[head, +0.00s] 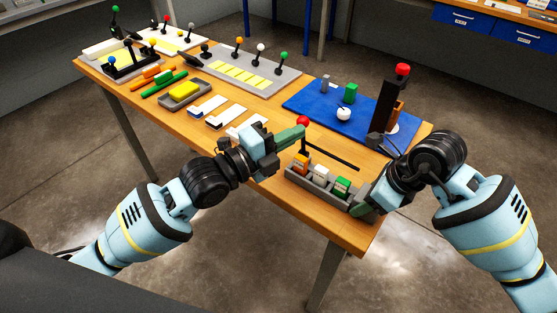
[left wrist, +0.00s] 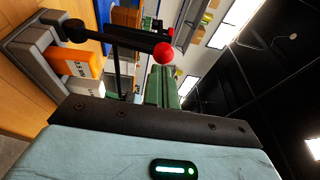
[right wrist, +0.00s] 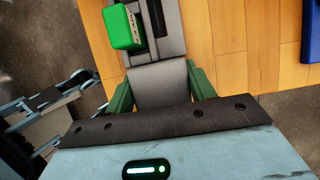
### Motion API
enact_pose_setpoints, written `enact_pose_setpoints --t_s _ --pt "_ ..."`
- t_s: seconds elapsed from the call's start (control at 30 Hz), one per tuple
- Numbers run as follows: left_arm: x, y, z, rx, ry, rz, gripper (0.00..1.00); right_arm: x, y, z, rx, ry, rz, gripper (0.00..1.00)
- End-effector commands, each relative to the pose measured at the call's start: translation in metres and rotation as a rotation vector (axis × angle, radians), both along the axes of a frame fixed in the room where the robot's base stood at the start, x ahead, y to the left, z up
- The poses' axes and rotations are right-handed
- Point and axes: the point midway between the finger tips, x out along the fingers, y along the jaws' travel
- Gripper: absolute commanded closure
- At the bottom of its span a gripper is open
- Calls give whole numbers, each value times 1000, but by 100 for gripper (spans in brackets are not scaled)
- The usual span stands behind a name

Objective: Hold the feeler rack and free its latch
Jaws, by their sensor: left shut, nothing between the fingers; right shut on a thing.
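The feeler rack (head: 318,194) is a grey tray near the table's front edge. It holds an orange block (head: 301,161), a white block (head: 320,172) and a green block (head: 342,186). A black latch bar (head: 332,155) with a red ball knob (head: 303,121) lies above the rack's far side. My left gripper (head: 303,132) is shut and empty, its tips right by the red knob (left wrist: 164,53); I cannot tell if they touch. My right gripper (right wrist: 160,80) is shut on the rack's grey near-right end, with a finger on each side.
A blue mat (head: 310,97) behind the rack carries a white ball, a green block and a dark post with a red top (head: 390,95). White-and-blue blocks (head: 225,117) lie left of my left gripper. A grey board with levers (head: 240,70) stands further back.

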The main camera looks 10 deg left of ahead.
Motion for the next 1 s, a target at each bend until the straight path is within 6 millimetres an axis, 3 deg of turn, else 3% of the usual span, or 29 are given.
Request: enact_pose_setpoints --t_s 0.3,0.63,1.0 --pt "30 -12 16 112 237 3 100 0 0 1 2 -1 2 76" --pt "59 -25 18 218 492 6 100 0 0 1 2 -1 2 76" --pt "57 -24 18 212 483 3 100 0 0 1 2 -1 1 76"
